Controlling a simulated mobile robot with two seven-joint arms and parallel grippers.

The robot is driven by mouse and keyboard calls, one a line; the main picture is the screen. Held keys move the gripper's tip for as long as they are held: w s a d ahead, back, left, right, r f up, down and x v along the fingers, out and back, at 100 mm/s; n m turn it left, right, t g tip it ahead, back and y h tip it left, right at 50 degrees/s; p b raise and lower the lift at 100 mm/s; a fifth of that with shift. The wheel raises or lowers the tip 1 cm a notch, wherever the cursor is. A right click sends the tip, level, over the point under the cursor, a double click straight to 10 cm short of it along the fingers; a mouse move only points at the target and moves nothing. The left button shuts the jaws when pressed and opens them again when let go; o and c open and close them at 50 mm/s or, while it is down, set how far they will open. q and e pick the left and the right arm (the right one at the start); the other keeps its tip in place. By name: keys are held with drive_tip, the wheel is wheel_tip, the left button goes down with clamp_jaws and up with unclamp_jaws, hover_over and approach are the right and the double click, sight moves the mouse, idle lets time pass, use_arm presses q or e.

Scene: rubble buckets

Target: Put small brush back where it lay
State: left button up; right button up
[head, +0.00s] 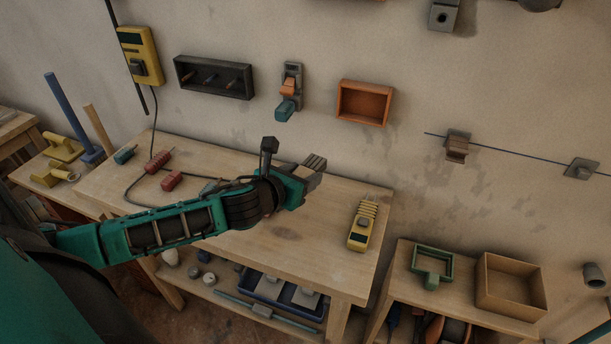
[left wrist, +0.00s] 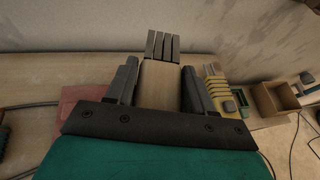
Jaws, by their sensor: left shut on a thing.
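My left gripper (head: 300,184) reaches in from the left and appears above the wooden workbench (head: 285,232). It is shut on the small brush (head: 316,163). In the left wrist view the brush shows as a pale wooden block (left wrist: 158,84) between the two dark fingers, with grey bristle strips at its far end. In the head view most of the brush is hidden by the gripper. How far it is above the bench top I cannot tell. My right gripper is not in view.
A yellow device with a coiled cord (head: 361,228) lies at the bench's right. A red block (head: 171,180), a red coiled piece (head: 159,161) and a cable lie at left. An orange box (head: 364,102) hangs on the wall. An open wooden box (head: 511,287) stands on the lower right table.

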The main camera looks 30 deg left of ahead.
use_arm(q)
drive_tip(key=b, duration=0.4)
hover_over(302, 212)
wheel_tip(302, 212, down, 6)
drive_tip(key=shift+f, duration=0.15)
drive_tip(key=shift+f+b, duration=0.35)
drive_tip(key=shift+f, duration=0.25)
drive_tip(key=shift+f, duration=0.2)
drive_tip(key=shift+f+b, duration=0.4)
drive_tip(key=shift+f, duration=0.1)
drive_tip(key=o, duration=1.1)
drive_tip(key=shift+o, duration=0.5)
drive_tip(key=shift+o, duration=1.4)
